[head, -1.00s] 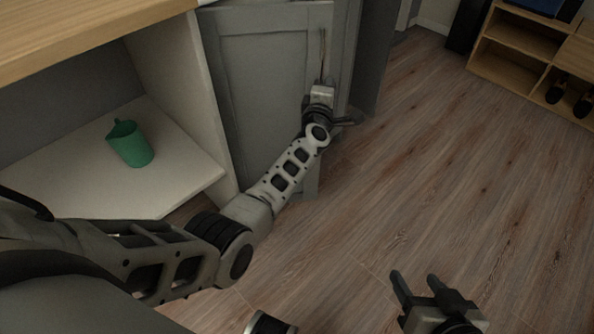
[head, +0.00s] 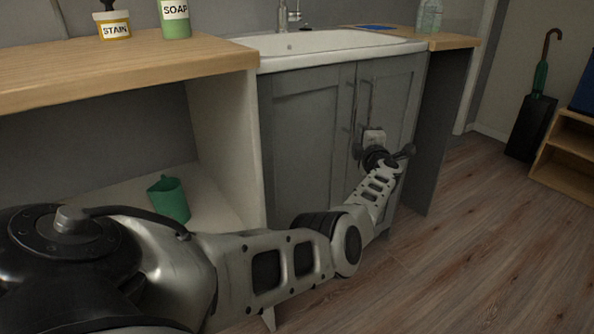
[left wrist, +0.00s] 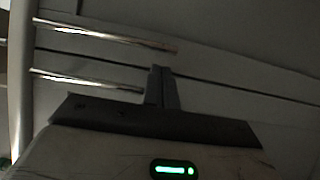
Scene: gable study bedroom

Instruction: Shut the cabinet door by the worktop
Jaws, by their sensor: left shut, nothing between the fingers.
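The grey cabinet under the sink has a left door (head: 304,140) and a right door (head: 397,105), each with an upright bar handle near the middle seam. Both doors look about flush with the front; a small gap cannot be ruled out. My left gripper (head: 373,138) is at the doors near the lower handle ends, its fingertips hidden in the head view. In the left wrist view its fingers (left wrist: 162,88) are shut and empty, pointing at the grey door front, with the two handles (left wrist: 100,36) beside them. Whether they touch is unclear. My right gripper is out of view.
The wooden floor at right is clear before an umbrella stand (head: 530,128).

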